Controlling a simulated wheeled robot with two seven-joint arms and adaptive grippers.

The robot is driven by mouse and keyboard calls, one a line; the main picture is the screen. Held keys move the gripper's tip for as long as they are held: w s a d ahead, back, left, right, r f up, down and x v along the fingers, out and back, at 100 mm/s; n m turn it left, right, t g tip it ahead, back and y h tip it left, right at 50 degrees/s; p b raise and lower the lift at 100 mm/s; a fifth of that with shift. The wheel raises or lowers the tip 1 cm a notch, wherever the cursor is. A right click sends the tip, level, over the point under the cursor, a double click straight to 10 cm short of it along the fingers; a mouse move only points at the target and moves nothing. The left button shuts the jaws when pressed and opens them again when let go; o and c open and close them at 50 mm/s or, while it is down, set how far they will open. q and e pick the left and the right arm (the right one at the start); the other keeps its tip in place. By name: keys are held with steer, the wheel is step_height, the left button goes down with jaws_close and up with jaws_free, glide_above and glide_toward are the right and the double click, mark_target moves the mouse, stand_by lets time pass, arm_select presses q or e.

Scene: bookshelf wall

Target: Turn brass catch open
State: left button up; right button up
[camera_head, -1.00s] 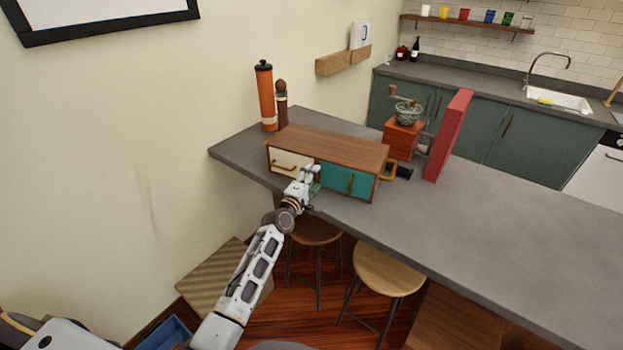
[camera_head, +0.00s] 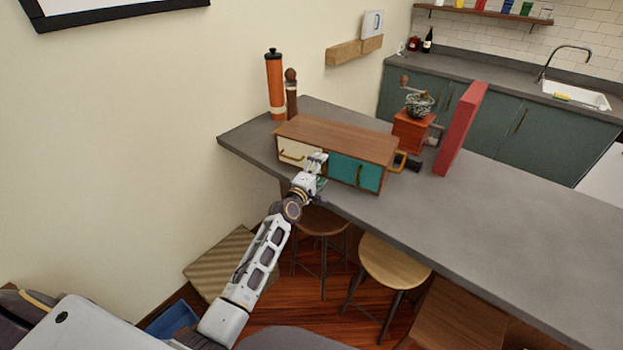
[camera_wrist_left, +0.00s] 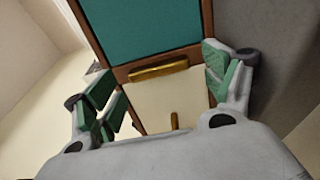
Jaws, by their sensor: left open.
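A long wooden cabinet (camera_head: 350,139) lies on the counter with a cream front (camera_head: 292,151) at left and a teal door (camera_head: 355,173) at right. The wrist view shows the teal door (camera_wrist_left: 155,25) above and the cream front (camera_wrist_left: 160,98) below. The brass catch (camera_wrist_left: 158,72) is a bar across the wooden divider between them. My left gripper (camera_head: 317,162) is open in front of that divider. In the wrist view its green-padded fingers stand to either side of the catch, apart from it. In the head view my gripper hides the catch. My right gripper is not in view.
An orange cylinder (camera_head: 275,88) and a brown wooden mill (camera_head: 291,95) stand behind the cabinet's left end. A red grinder (camera_head: 410,131) and a red upright block (camera_head: 461,130) stand to its right. The counter (camera_head: 500,220) is clear at right. Stools (camera_head: 394,262) stand below its front edge.

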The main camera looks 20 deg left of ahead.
arm_select(q)
steer(key=s+a, duration=0.2)
steer(key=s, duration=0.9)
steer(key=shift+s, duration=0.35)
steer(key=shift+m, duration=0.3)
stand_by(0.7)
